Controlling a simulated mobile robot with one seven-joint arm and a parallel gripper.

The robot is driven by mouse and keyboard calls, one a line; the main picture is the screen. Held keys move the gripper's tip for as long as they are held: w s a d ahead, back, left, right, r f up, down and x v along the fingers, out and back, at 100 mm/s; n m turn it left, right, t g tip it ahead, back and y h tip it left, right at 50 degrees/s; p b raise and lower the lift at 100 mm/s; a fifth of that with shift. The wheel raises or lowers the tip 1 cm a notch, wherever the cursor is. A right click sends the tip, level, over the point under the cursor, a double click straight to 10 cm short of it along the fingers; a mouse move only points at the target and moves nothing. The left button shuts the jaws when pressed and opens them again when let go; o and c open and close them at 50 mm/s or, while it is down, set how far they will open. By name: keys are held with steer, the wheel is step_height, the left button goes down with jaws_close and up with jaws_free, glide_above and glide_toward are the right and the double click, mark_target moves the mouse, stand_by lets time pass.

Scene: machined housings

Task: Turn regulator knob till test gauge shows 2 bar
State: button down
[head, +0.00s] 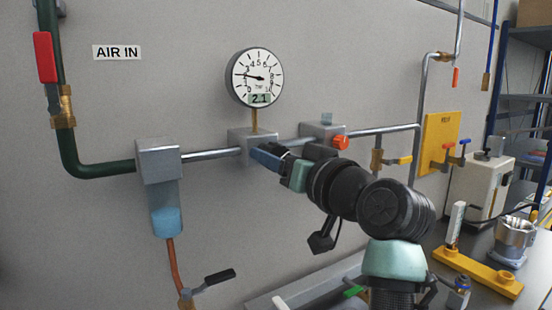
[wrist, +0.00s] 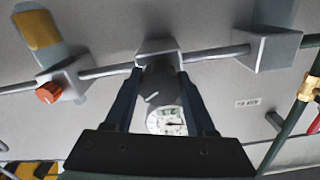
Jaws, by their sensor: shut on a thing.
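The round white test gauge (head: 258,78) stands on a brass stem above the pipe. Its digital window reads 2.1, and its needle points left, near the 2. The dark regulator knob (wrist: 158,85) sits on the front of a grey block (head: 247,135) under the gauge. My gripper (wrist: 158,92) is shut on the knob, with one blue finger on each side of it. A pale line shows on the knob's face. In the head view my gripper (head: 268,158) reaches the block from the right and hides the knob. The gauge also shows in the wrist view (wrist: 166,121), partly covered.
A block with an orange knob (head: 340,142) is close to the right of my gripper. A filter with a blue bowl (head: 166,220) hangs to the left. A red-handled valve (head: 45,57) is at far left. A yellow panel (head: 440,140) and cluttered bench are at right.

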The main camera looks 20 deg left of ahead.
steer(key=shift+c, duration=1.1)
jaws_free()
steer(key=b+v, duration=0.1)
steer(key=v, duration=1.2)
steer(key=shift+b, duration=0.4)
steer(key=s+d+r+m+t+h+p, duration=0.1)
steer(key=d+r+m+t+h+p, duration=0.25)
steer(key=r+t+h+p, duration=0.5)
steer(key=s+d+r+m+t+h+p, duration=0.1)
steer(key=s+d+r+m+t+h, duration=0.1)
steer(key=s+r+t, duration=0.2)
steer(key=s+d+r+m+t+h+p, duration=0.1)
steer(key=s+d+r+m+t+h, duration=0.1)
steer(key=s+r, duration=0.6)
step_height(320, 180, up, 3)
steer(key=shift+s+d+f+t+h, duration=0.2)
steer(key=shift+d+t+h, duration=0.15)
steer(key=shift+t+h, duration=0.55)
